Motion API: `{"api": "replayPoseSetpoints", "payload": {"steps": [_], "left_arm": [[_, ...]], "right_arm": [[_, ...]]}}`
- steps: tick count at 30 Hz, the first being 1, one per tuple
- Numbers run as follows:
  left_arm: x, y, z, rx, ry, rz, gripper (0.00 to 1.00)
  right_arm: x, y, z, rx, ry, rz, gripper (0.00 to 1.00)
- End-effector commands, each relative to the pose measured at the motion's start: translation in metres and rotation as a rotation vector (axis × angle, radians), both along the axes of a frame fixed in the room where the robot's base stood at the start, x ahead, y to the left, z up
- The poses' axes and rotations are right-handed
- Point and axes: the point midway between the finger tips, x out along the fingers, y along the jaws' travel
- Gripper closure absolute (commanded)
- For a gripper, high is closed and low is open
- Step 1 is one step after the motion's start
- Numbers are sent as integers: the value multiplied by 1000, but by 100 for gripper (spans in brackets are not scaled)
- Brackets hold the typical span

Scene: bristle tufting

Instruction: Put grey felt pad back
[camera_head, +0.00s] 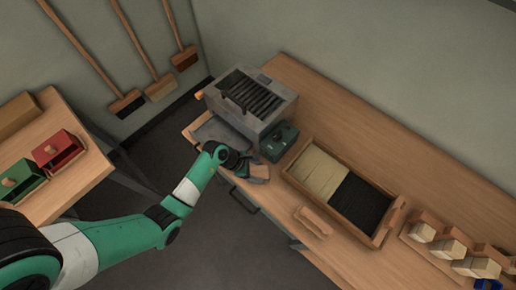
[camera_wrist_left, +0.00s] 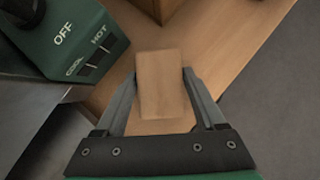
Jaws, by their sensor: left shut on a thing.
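My left gripper (camera_head: 256,173) is above the front edge of the workbench, just in front of the green control box. It is shut on a tan wooden block (camera_wrist_left: 160,85), with one finger on each side of it in the left wrist view. The block also shows small at the fingertips in the head view (camera_head: 260,169). I see no grey felt on its visible face; its underside is hidden. I cannot tell how high it is above the bench. No separate grey felt pad is clear in view. My right gripper is not in view.
The green control box (camera_head: 279,140), marked OFF and HOT, stands close behind the gripper. A grey machine (camera_head: 283,106) with a dark slotted top is beyond it. A wooden tray (camera_head: 375,235) of pale and black bristles lies to the right. Bare bench (camera_head: 400,150) lies behind the tray.

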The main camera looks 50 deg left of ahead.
Motion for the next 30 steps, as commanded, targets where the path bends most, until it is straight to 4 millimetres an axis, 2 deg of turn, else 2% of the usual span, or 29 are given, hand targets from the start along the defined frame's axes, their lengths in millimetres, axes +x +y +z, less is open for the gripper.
{"api": "replayPoseSetpoints", "payload": {"steps": [1, 11, 12, 16, 17, 25, 30], "left_arm": [[0, 0, -10, 0, 0, 0, 80], [0, 0, -12, 1, 0, 1, 80], [0, 0, -12, 0, 0, 0, 27], [0, 0, -11, 1, 0, 1, 3], [0, 0, -11, 1, 0, 1, 0], [0, 0, -8, 1, -2, 0, 0], [-10, 8, 17, 1, -3, 3, 0]], "right_arm": [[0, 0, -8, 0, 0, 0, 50], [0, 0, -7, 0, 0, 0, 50], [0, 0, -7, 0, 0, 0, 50], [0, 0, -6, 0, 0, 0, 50], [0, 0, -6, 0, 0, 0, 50], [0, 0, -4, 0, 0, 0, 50], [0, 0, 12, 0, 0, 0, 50]]}}
